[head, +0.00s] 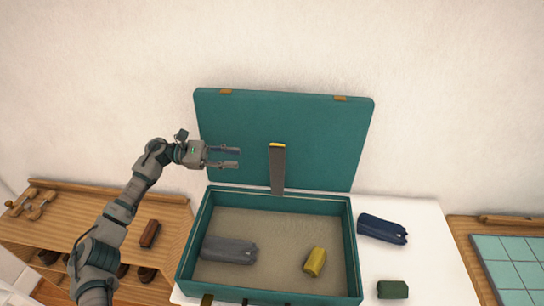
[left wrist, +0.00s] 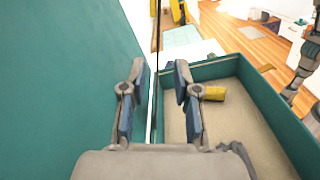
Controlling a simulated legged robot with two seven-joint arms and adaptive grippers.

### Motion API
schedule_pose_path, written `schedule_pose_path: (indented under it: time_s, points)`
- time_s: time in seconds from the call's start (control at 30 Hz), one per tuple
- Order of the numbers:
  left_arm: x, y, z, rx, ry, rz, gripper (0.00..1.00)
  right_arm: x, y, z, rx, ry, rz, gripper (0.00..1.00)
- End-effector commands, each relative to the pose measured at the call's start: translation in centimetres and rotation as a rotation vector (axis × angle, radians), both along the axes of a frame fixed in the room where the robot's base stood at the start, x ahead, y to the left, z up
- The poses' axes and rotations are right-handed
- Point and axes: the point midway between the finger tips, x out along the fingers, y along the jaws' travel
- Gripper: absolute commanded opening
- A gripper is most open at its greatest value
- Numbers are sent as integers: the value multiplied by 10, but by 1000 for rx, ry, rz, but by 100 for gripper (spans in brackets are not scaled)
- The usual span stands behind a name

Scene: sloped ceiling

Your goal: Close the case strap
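The teal case (head: 350,240) stands open on a white surface, its lid (head: 325,130) tilted up against the wall side. A dark grey strap (head: 277,172) with a yellow tip stands upright in front of the lid, near the hinge line. My left gripper (head: 239,157) is open and empty in front of the lid, left of the strap and apart from it. In the left wrist view, its spread fingers (left wrist: 158,82) show between the lid (left wrist: 60,80) and the case interior (left wrist: 230,120).
A grey pouch (head: 229,250) and a yellow item (head: 315,261) lie inside the case. A navy pouch (head: 382,229) and a green block (head: 392,289) lie to its right. A wooden shelf (head: 100,222) stands left; a tiled panel (head: 510,262) lies right.

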Motion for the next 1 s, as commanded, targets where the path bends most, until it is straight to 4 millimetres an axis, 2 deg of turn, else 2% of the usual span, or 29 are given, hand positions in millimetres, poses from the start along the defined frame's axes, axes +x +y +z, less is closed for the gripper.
schedule_pose_path:
  time_s: [0.03,0.2,0.43,0.7,0.93,0.97,1.0]
  points:
    - [-1,-16,3,2,0,-7,30,-1,2,6,3,1,1,40]
    - [0,-59,4,3,0,-4,30,9,-1,17,0,-15,3,40]
    - [0,-96,3,-3,1,-2,30,31,-15,29,-15,-47,1,40]
    - [0,-113,0,-5,2,-1,30,23,-19,33,-21,-35,1,40]
    - [0,-117,0,-2,2,-1,30,18,-2,32,-1,-27,-1,40]
    - [0,-118,0,-2,2,-1,25,18,0,32,1,-27,-1,40]
    - [0,-119,0,-1,1,0,15,18,2,32,3,-27,0,40]
